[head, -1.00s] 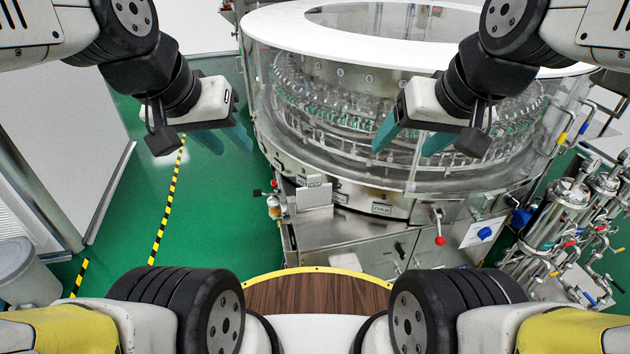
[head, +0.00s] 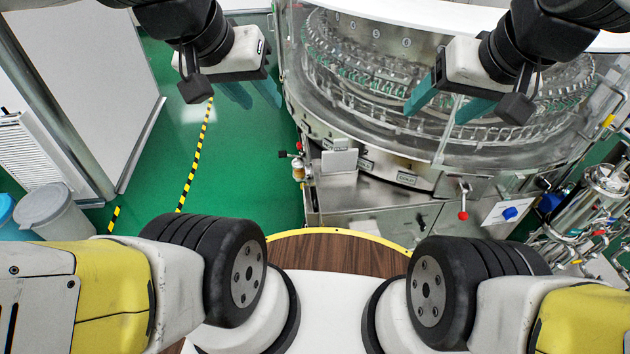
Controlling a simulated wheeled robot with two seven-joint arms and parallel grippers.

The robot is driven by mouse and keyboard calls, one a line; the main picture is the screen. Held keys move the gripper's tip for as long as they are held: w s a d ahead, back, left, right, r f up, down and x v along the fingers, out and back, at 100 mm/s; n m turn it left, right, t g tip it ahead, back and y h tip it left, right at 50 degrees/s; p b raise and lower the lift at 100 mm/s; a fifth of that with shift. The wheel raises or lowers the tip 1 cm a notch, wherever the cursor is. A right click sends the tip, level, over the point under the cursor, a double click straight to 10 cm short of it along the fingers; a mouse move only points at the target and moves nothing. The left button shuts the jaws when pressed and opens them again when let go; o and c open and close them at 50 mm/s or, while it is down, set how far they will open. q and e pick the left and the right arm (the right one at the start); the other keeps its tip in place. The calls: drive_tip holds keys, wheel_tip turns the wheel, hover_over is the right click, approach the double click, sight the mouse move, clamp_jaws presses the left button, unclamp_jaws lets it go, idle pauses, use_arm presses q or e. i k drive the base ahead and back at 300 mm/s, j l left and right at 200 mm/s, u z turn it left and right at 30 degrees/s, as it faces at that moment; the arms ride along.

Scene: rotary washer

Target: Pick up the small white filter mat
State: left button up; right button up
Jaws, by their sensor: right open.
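I cannot make out a small white filter mat in the head view. My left gripper (head: 261,103) hangs at the upper left over the green floor, left of the round washer (head: 370,135). Its two teal fingers are apart, with nothing seen between them. My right gripper (head: 434,116) shows in front of the washer's clear wall. Its teal fingers are spread wide and empty.
The washer's metal front has a red-knobbed lever (head: 463,214) and a blue knob (head: 510,213). Steel filter housings and pipes (head: 603,190) stand at the right. Green floor (head: 240,160) lies open between.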

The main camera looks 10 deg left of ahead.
sight(341, 159)
drive_tip(key=i+j+z, duration=0.15)
drive_tip(key=j+z, duration=0.3)
drive_tip(key=i+j+z, duration=0.1)
drive_tip(key=j+z, duration=0.75)
